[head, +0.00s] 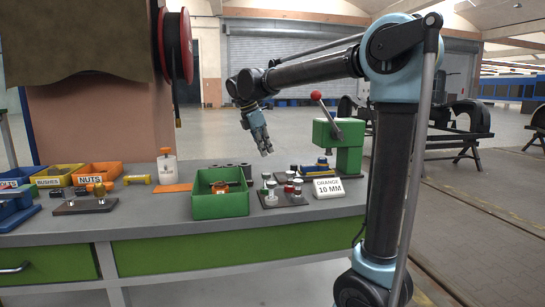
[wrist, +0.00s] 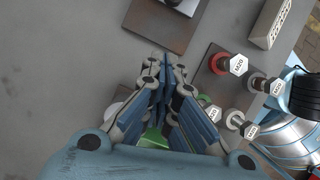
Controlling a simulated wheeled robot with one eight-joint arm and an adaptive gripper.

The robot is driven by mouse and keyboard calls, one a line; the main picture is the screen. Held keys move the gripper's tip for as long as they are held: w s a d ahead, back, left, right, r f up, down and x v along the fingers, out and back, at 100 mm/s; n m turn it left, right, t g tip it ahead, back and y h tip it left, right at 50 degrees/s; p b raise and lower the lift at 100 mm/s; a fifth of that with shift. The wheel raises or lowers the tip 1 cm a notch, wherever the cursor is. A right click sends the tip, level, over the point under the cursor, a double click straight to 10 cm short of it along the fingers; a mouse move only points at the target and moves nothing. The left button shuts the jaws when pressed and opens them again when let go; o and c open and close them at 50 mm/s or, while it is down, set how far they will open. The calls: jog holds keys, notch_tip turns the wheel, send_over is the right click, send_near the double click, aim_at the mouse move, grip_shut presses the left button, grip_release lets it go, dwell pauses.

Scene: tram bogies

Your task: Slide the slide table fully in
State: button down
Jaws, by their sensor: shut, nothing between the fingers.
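My gripper (head: 266,150) is shut and empty, pointing down above the bench, left of the green press (head: 345,150). In the wrist view the blue finger pads (wrist: 166,85) are close together over the bench top. A small blue part (head: 320,163) sits low at the left foot of the press; it may be the slide table, but it is too small to tell how far out it stands. In the wrist view a brown plate (wrist: 150,25) with a partly cut-off blue and white piece (wrist: 185,6) lies beyond the fingers. My gripper touches none of these.
A press lever with a red knob (head: 316,96) rises near my gripper. A board of labelled bolts (wrist: 220,82), a sign (head: 329,188) and a green bin (head: 220,205) crowd the bench. The nuts bin (head: 97,172) is farther left. Grey bench top (wrist: 60,70) is clear.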

jog(key=x, duration=0.8)
jog(key=shift+w+d+f, duration=0.1)
jog(key=shift+f, duration=0.3)
jog(key=d, duration=0.1)
jog(key=w+d, duration=0.1)
jog(key=shift+w+d, duration=0.2)
jog(key=shift+d, duration=0.15)
jog(key=shift+w+d, duration=0.2)
jog(key=shift+d, duration=0.2)
jog(key=shift+w+d, duration=0.2)
jog(key=shift+d, duration=0.55)
jog(key=shift+w+d, duration=0.2)
jog(key=shift+d, duration=0.5)
jog(key=shift+a, duration=0.15)
